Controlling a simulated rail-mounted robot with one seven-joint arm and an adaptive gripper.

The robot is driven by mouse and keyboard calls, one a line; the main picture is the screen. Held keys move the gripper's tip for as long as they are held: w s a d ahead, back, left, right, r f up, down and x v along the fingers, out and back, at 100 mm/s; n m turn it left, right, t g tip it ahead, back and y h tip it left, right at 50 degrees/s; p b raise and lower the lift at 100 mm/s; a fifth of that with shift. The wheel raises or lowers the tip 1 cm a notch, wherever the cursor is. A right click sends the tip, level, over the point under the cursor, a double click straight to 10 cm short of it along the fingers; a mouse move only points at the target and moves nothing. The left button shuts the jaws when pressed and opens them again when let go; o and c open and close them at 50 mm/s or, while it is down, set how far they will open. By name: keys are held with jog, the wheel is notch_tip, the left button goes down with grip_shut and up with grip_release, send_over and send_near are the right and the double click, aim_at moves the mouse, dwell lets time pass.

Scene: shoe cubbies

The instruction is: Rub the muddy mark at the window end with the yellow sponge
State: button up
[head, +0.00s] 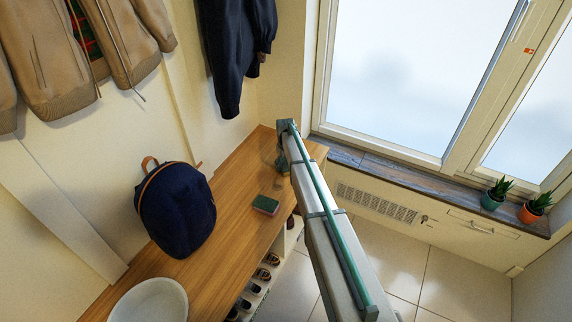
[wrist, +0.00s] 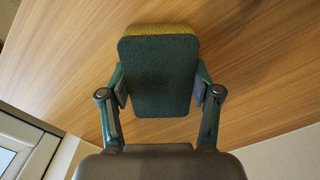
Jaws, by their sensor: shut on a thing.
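My gripper (wrist: 160,88) is shut on the yellow sponge (wrist: 158,31), one finger on each side. The sponge's dark green scouring face is toward the wrist camera, and its yellow foam shows along the far edge. The wooden bench top (wrist: 258,75) is behind the sponge; I cannot tell if they touch. In the head view my gripper (head: 282,162) is over the window end of the bench, largely hidden by my arm. A faint dark patch (head: 268,154) shows beside it; I cannot tell if it is the muddy mark. No mark shows in the wrist view.
A red sponge with a green top (head: 265,204) lies on the bench. A navy backpack (head: 176,212) and a white bowl (head: 150,301) stand nearer. Shoes (head: 262,273) fill cubbies below. Jackets (head: 228,50) hang above. Two potted plants (head: 492,198) (head: 535,208) are on the windowsill.

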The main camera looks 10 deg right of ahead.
aim_at(271, 190)
jog(key=shift+s+a, duration=2.35)
jog(key=shift+s, duration=0.25)
jog(key=shift+s+a, duration=2.3)
jog(key=shift+s, duration=0.3)
notch_tip(271, 190, up, 8)
jog(key=p, duration=0.4)
